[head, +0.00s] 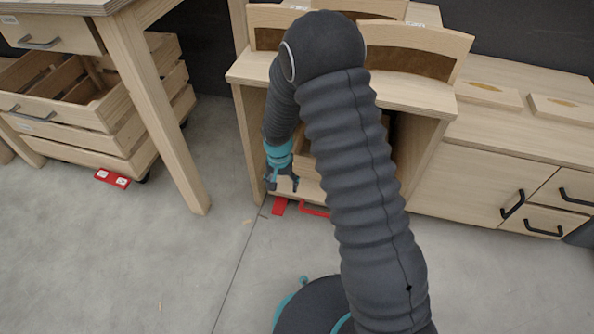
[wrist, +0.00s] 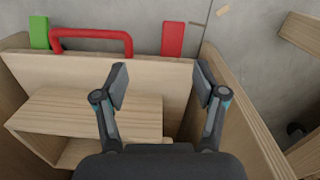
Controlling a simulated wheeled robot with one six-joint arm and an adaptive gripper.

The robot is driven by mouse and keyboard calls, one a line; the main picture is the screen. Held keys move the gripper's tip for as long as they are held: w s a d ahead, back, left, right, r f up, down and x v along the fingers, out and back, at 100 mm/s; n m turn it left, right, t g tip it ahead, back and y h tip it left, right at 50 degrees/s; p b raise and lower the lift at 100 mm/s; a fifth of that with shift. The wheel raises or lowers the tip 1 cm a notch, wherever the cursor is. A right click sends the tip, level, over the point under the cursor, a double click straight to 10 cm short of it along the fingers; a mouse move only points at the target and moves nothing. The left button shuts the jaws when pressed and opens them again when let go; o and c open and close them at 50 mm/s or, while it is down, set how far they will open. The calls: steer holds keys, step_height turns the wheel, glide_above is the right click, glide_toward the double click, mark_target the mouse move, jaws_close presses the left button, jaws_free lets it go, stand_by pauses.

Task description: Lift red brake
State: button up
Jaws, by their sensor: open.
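A flat red brake tab (head: 279,206) sticks out at the floor-level front of the wooden cart under the light wood cabinet. In the wrist view the red tab (wrist: 172,38) stands beyond the cart's front board, right of a red handle (wrist: 92,40). A green tab (wrist: 39,32) is left of that handle. My gripper (head: 282,184) is open with nothing between its fingers. It hangs just above and behind the red tab in the head view. In the wrist view my gripper (wrist: 162,84) is over the cart's inside, short of the front board.
The cart's front board (wrist: 140,69) and a wooden side panel (wrist: 240,125) border my gripper. Another red piece with white marks (head: 112,179) lies under a slatted crate (head: 125,140) at left. A table leg (head: 165,115) stands between. Grey floor in front is mostly clear.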

steer(key=s+d+r+n+p, duration=0.1)
steer(key=s+d+r, duration=0.1)
steer(key=r, duration=0.4)
steer(key=s+d+r+n, duration=0.1)
steer(key=s+d+r, duration=0.1)
steer(key=s+r, duration=0.2)
step_height(320, 180, up, 3)
steer(key=shift+d+f+n+g+p, duration=0.1)
steer(key=shift+d+n+g+p, duration=0.1)
steer(key=shift+n+g+p, duration=0.15)
steer(key=shift+f, duration=0.1)
steer(key=m+t+b, duration=0.1)
steer(key=m+b, duration=0.1)
steer(key=m, duration=0.2)
glide_toward(278, 210)
step_height(278, 210, down, 8)
steer(key=shift+d+f+b, duration=0.1)
steer(key=shift+f+b, duration=0.15)
steer(key=shift+b, duration=0.55)
steer(key=shift+c, duration=0.3)
